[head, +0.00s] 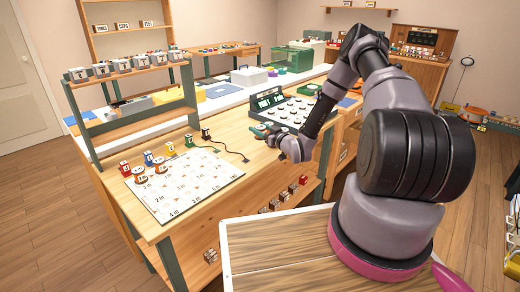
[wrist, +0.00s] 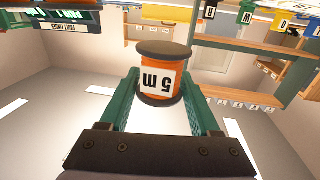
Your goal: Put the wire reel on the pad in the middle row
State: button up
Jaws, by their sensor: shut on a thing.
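My gripper (head: 266,131) is raised at the near edge of the wooden bench, in front of the console, in the head view. In the head view the held reel is too small to make out clearly. The green console (head: 290,112) has several round pale pads with dark parts in rows and a lit display.
A white chart marked in metres (head: 200,186) lies on the bench's left, with two orange reels (head: 139,173) (head: 161,163) at its far left corner. A shelf rack (head: 125,100) stands behind.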

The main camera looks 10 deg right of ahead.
jog(key=shift+f, duration=3.6)
jog(key=shift+f, duration=0.15)
jog(key=o, duration=1.4)
jog(key=shift+o, duration=0.2)
